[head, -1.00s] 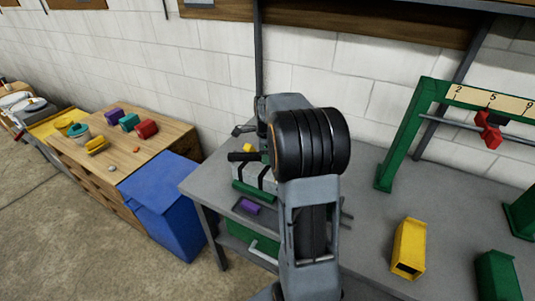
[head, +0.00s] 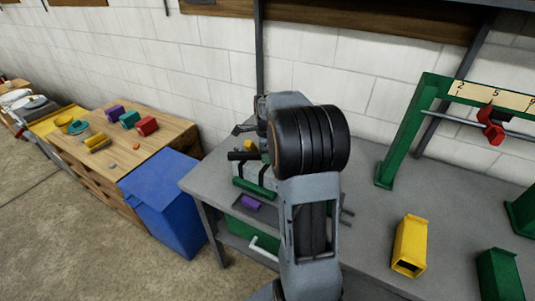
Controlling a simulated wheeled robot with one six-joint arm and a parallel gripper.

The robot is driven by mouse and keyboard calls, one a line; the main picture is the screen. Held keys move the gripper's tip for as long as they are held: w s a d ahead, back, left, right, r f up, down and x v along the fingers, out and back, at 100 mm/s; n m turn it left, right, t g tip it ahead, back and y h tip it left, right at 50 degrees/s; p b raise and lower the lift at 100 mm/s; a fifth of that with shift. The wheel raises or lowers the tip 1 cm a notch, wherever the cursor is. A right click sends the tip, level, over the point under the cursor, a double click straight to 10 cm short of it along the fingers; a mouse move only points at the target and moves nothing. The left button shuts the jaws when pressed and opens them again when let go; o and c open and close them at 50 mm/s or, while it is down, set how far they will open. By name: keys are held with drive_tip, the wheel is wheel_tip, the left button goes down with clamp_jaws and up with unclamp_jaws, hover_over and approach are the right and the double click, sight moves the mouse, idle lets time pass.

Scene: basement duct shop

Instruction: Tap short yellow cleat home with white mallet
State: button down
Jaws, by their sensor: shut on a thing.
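My gripper (head: 246,132) is at the back left of the grey workbench, mostly hidden by my own wrist. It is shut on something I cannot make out. A black bar (head: 242,156) shows just below it; I cannot tell whether it is part of the mallet. A small yellow piece (head: 248,145) sits right by the gripper and may be the short yellow cleat; whether it touches the bar is unclear. A pale block with dark bands (head: 247,171) lies beneath, behind a green bar (head: 254,188). No white mallet can be clearly identified.
The grey workbench (head: 370,210) holds a purple block in a tray (head: 250,201), a yellow bin (head: 409,246), a green bin (head: 499,275) and a green frame with a number scale (head: 405,140). A blue bin (head: 160,205) stands left, beside a wooden table (head: 100,155) with coloured blocks.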

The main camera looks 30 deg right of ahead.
wheel_tip(320, 180, down, 3)
drive_tip(key=shift+r+b, duration=0.2)
drive_tip(key=shift+b, duration=0.45)
drive_tip(key=shift+r+p, duration=1.2)
drive_tip(key=shift+r, duration=0.35)
drive_tip(key=shift+r+p, duration=1.6)
drive_tip(key=shift+r, duration=0.45)
drive_tip(key=shift+s+f, duration=0.1)
drive_tip(key=shift+f, duration=0.05)
